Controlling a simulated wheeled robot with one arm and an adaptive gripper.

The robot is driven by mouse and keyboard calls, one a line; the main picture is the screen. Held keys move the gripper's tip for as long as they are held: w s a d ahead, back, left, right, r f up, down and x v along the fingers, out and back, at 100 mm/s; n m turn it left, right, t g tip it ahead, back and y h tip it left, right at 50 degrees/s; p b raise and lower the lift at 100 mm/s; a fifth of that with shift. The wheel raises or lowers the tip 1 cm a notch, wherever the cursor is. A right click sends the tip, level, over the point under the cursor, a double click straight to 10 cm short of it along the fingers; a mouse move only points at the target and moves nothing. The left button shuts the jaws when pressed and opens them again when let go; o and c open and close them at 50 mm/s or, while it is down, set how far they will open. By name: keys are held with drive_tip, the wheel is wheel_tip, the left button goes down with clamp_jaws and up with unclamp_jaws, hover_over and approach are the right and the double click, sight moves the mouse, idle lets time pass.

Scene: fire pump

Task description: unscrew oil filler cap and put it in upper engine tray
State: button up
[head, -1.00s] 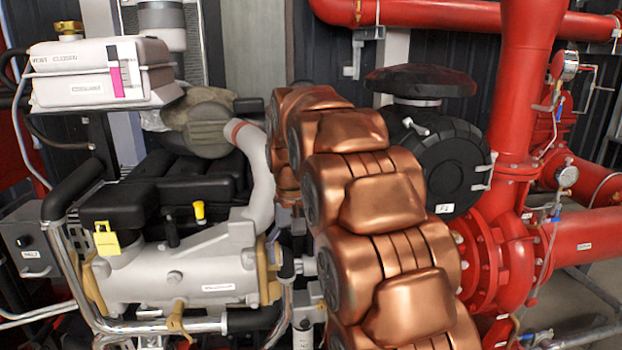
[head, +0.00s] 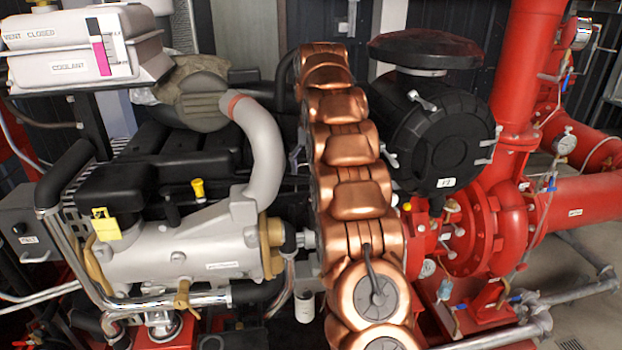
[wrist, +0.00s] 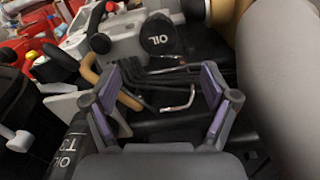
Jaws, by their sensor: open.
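My gripper (wrist: 162,84) is open in the wrist view, with its purple-padded fingers spread apart and nothing between them. A round black part marked OIL (wrist: 158,36) lies beyond the fingertips near the top; I cannot tell whether it is the oil filler cap. Another black part with OIL lettering (wrist: 68,155) is at the lower left, beside the left finger. In the head view, a small yellow cap (head: 198,188) tops a short stem on the engine (head: 165,255). My gripper is not visible in the head view. I cannot make out the upper engine tray for certain.
Bent metal rods (wrist: 178,102) lie beyond and between my fingers. A large grey pipe (wrist: 285,70) fills the wrist view's right side. In the head view, a white coolant tank (head: 85,55), a black air filter (head: 435,130) and red pump piping (head: 515,100) surround my copper arm.

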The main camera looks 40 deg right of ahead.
drive_tip(key=shift+s+d+f, duration=0.1)
drive_tip(key=shift+d+f, duration=0.05)
drive_tip(key=shift+f, duration=1.7)
drive_tip(key=shift+f+b, duration=0.7)
drive_tip(key=shift+f, duration=1.85)
drive_tip(key=shift+f, duration=0.3)
drive_tip(key=shift+f, duration=0.6)
drive_tip(key=shift+c, duration=0.3)
clamp_jaws()
